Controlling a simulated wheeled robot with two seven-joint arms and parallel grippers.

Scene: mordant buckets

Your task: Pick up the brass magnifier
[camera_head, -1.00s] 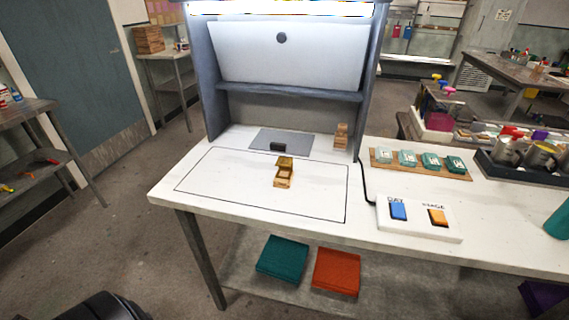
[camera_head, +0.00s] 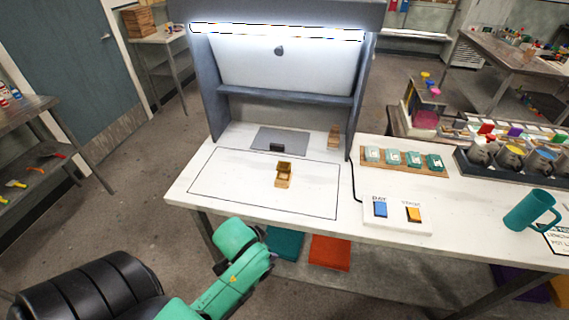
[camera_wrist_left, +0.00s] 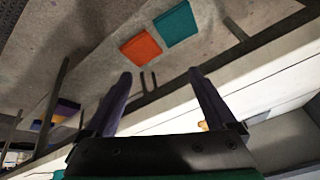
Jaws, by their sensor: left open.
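A small brass-coloured, hinged piece, which looks like the brass magnifier (camera_head: 283,175), stands on the white worktop inside a thin black outline in the head view. My right gripper is not in view.
The white worktop (camera_head: 220,190) is clear around the brass piece. A grey hood (camera_head: 213,100) with a shelf stands behind. A two-button panel (camera_head: 398,215), a tray of teal samples (camera_head: 404,161) and a teal mug (camera_head: 531,209) are to the right. Folded teal and orange cloths (camera_head: 330,252) lie below.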

